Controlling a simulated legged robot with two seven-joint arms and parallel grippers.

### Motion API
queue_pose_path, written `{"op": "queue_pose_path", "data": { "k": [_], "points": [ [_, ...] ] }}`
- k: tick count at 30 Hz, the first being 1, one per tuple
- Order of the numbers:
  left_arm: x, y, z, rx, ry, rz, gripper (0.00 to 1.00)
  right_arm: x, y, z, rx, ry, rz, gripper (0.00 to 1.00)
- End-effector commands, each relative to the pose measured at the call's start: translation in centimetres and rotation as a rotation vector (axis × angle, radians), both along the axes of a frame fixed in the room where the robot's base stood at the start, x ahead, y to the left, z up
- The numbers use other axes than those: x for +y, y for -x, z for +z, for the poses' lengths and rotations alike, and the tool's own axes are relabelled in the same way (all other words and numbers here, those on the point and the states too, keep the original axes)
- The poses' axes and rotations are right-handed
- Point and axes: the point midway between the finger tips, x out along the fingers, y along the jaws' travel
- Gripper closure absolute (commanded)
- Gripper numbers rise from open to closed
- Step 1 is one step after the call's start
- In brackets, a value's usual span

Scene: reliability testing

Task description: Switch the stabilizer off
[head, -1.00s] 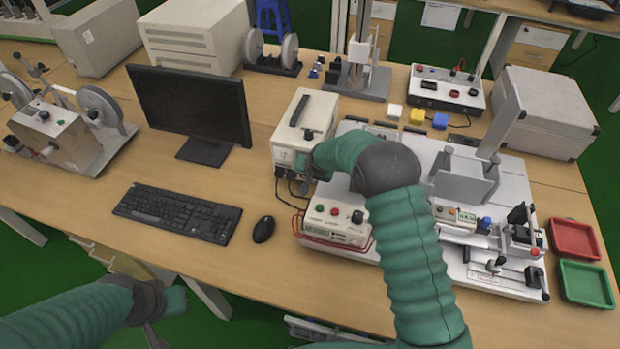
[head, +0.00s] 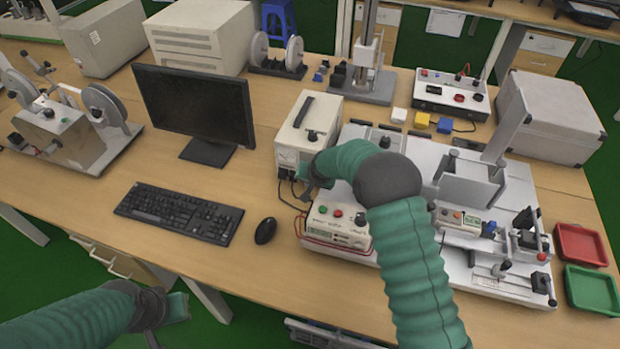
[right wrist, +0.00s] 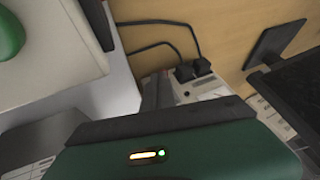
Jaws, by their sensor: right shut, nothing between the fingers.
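The gripper and forearm hide part of that front, and I cannot make out the switch.
A control box (head: 335,228) with green and red buttons stands just in front of the stabilizer. The monitor (head: 195,108), keyboard (head: 178,213) and mouse (head: 265,231) are to the left. A test rig (head: 500,262) and red (head: 580,245) and green trays (head: 592,288) lie right.

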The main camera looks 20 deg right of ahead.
Motion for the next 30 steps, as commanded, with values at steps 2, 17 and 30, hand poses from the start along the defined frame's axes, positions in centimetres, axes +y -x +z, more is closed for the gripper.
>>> {"op": "queue_pose_path", "data": {
  "k": [2,17,30],
  "points": [
    [0.0,0.0,0.5,0.000,0.000,0.000,1.00,0.0,0.0,0.7,0.000,0.000,0.000,1.00],
    [0.0,0.0,0.7,0.000,0.000,0.000,1.00,0.0,0.1,1.4,0.000,0.000,0.000,1.00],
    [0.0,0.0,0.3,0.000,0.000,0.000,1.00,-0.4,4.7,9.5,-0.004,0.000,0.000,1.00]
  ]
}}
